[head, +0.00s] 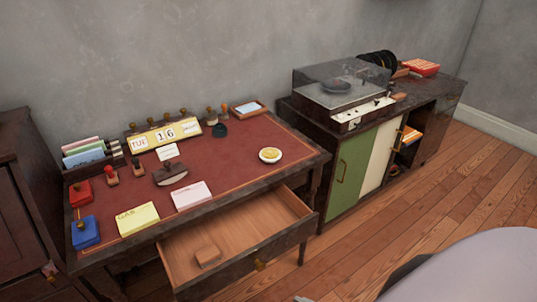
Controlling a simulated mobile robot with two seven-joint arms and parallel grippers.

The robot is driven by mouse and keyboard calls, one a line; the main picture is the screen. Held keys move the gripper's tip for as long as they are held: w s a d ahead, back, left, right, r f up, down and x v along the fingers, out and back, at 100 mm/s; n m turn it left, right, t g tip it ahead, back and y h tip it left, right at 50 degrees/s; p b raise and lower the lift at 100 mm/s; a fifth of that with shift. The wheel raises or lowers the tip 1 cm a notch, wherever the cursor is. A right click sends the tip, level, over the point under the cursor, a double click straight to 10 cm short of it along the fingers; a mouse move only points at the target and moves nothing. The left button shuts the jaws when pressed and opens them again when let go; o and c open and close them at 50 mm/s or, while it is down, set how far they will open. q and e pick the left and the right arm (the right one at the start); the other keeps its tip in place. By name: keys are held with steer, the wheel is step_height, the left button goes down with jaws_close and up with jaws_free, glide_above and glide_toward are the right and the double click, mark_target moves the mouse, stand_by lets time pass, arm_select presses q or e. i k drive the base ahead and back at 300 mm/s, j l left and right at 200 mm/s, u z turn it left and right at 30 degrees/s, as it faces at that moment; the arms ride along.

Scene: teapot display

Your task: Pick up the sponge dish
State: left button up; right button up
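The sponge dish (272,161) is a small round white dish with a yellow sponge in it. It sits on the right part of the red desk top, near the front right edge, with clear surface around it. Neither of my grippers can be made out in the head view.
The desk (235,163) holds a calendar block (165,136), several stamps, a yellow note pad (137,218) and a pink pad (191,195). Its drawer (225,256) is pulled out in front, with a small brown block inside. A cabinet with a record player (340,84) stands at right.

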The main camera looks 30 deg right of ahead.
mark_target(270, 156)
steer(key=l, duration=0.55)
steer(key=i+l+z, duration=0.1)
steer(key=l, duration=0.45)
steer(key=l+z, duration=0.1)
steer(key=l, duration=0.45)
steer(key=i+l, duration=0.15)
steer(key=l, duration=0.4)
steer(key=i+l+z, duration=0.1)
steer(key=l, duration=0.45)
steer(key=i+l, duration=0.1)
steer(key=l, duration=0.4)
steer(key=z, duration=0.05)
